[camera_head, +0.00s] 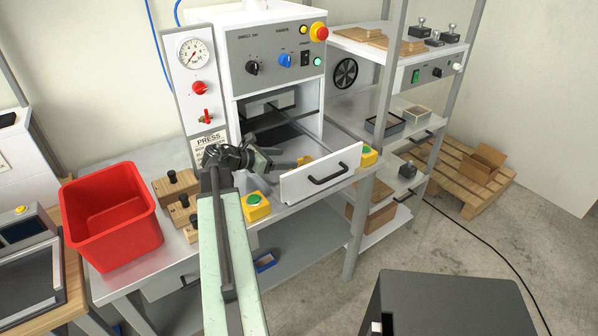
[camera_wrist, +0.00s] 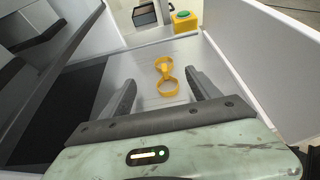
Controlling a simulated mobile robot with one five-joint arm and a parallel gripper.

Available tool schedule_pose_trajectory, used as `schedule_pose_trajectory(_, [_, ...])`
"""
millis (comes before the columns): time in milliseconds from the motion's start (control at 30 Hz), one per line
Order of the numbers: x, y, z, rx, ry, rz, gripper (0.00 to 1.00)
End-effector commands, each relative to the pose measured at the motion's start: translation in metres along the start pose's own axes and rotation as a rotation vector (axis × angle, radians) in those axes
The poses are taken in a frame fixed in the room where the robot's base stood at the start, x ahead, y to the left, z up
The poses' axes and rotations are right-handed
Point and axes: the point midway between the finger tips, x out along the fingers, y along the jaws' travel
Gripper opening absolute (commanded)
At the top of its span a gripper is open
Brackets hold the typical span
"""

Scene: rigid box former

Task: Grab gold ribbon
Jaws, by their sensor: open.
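The gold ribbon (camera_wrist: 166,77) shows in the wrist view as a yellow-gold figure-eight bow with two loops. It lies on a light grey flat surface (camera_wrist: 186,46) between white walls. My gripper (camera_wrist: 160,84) is open, with one dark finger on each side of the ribbon and nothing held. I cannot tell how high the fingers are above the surface. In the head view my gripper (camera_head: 284,164) reaches in behind the white drawer front (camera_head: 320,172). A small patch of the ribbon (camera_head: 305,160) shows there, mostly hidden.
The white press cabinet (camera_head: 276,62) stands behind the drawer. Yellow button boxes with green tops flank the drawer, one at left (camera_head: 256,207) and one at right (camera_head: 368,157). A red bin (camera_head: 110,218) and wooden blocks (camera_head: 178,186) stand on the left of the bench.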

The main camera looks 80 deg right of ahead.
Motion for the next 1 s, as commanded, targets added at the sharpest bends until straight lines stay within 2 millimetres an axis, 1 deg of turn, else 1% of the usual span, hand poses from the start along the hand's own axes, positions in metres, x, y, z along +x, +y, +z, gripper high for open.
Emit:
schedule_pose_trajectory(200, [0.025,-0.001,0.0,0.0,0.0,-0.001,0.71])
schedule_pose_trajectory(367, [0.029,-0.002,0.001,0.0,0.0,0.0,0.71])
schedule_pose_trajectory(467, [0.043,-0.005,0.001,0.002,0.001,-0.003,0.71])
schedule_pose_trajectory(533, [0.056,-0.008,0.001,0.001,0.001,-0.002,0.71])
schedule_pose_trajectory(633, [0.073,-0.007,0.001,0.0,0.0,-0.001,0.71])
schedule_pose_trajectory(700, [0.077,-0.007,0.002,0.0,0.0,-0.001,0.71])
schedule_pose_trajectory(867, [0.076,-0.007,0.004,0.0,0.0,0.0,0.71])
schedule_pose_trajectory(967, [0.076,-0.007,0.004,0.0,0.0,0.001,0.46])
schedule_pose_trajectory(1000, [0.076,-0.007,0.004,0.0,0.0,0.0,0.35])
